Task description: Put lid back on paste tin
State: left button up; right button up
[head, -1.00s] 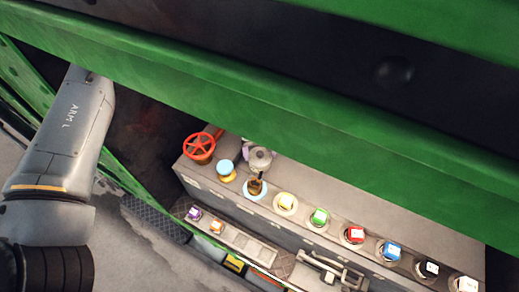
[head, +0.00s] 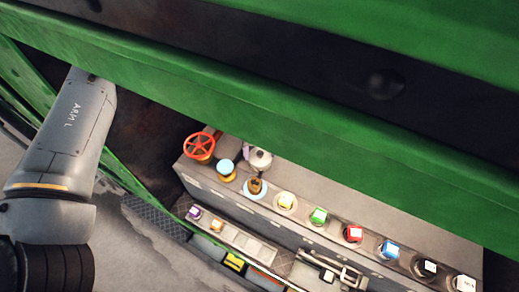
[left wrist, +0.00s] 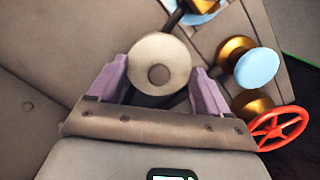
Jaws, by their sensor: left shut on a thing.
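My left gripper (left wrist: 158,88) has purple fingers shut on a round, pale grey-beige lid (left wrist: 150,66) with a small round mark at its centre. In the head view the lid (head: 261,160) shows just under the green beam, with only a little of the gripper (head: 247,153) visible. Beside it, on the ledge, an amber-brown piece (head: 255,185) stands on a light-blue disc; it is partly cut off at the top of the left wrist view (left wrist: 205,8). I cannot tell whether this is the paste tin. My right gripper is not in view.
A red handwheel (head: 199,147) and a blue-topped brass knob (head: 226,168) stand left of the lid. The green beam (head: 330,140) hides much of the space behind.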

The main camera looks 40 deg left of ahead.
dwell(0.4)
pick_arm(q)
jog(key=o, duration=0.9)
jog(key=shift+o, duration=0.2)
jog(key=shift+r, duration=0.15)
